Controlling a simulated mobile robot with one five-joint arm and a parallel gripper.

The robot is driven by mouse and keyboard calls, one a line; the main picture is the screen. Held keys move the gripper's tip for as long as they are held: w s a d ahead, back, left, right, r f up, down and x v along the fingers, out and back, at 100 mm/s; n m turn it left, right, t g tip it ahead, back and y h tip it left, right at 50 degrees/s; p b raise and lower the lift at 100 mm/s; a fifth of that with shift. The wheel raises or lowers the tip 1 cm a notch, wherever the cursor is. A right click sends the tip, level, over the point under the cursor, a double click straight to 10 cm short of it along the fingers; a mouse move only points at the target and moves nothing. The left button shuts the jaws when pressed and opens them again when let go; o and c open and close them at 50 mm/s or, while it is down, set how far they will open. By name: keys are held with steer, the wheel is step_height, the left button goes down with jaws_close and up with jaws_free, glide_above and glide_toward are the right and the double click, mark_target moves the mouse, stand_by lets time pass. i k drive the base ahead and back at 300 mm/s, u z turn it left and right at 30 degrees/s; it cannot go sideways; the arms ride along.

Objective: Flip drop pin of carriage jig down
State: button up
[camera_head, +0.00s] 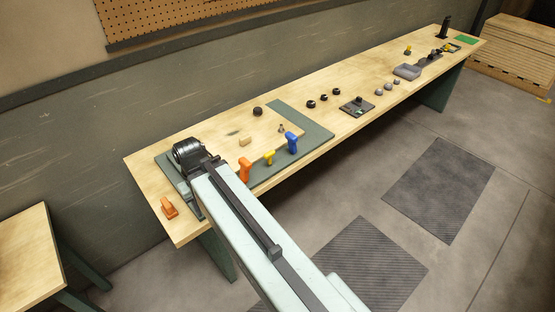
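My pale arm reaches from the bottom of the picture to the left end of the long bench. A dark rounded housing (188,151) shows at its far end, over the green-grey mat. I cannot pick out gripper fingers there, so I cannot tell whether they are open or shut. No drop pin can be made out clearly. A small dark plate fixture (348,110) with a black knob (359,99) sits mid-bench, well right of my arm's end. A grey tray-like fixture (407,72) stands farther along. I cannot tell which is the carriage jig.
The bench (330,140) runs toward the far right. On the mat (312,133) stand orange (244,170), yellow (269,158) and blue (291,142) handled pieces. An orange block (169,207) lies near the left corner. Several black knobs lie mid-bench. The floor in front is open, with dark mats (440,188).

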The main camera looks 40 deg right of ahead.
mark_target(268, 155)
steer(key=z, duration=0.9)
steer(key=i, duration=1)
steer(key=u, duration=0.05)
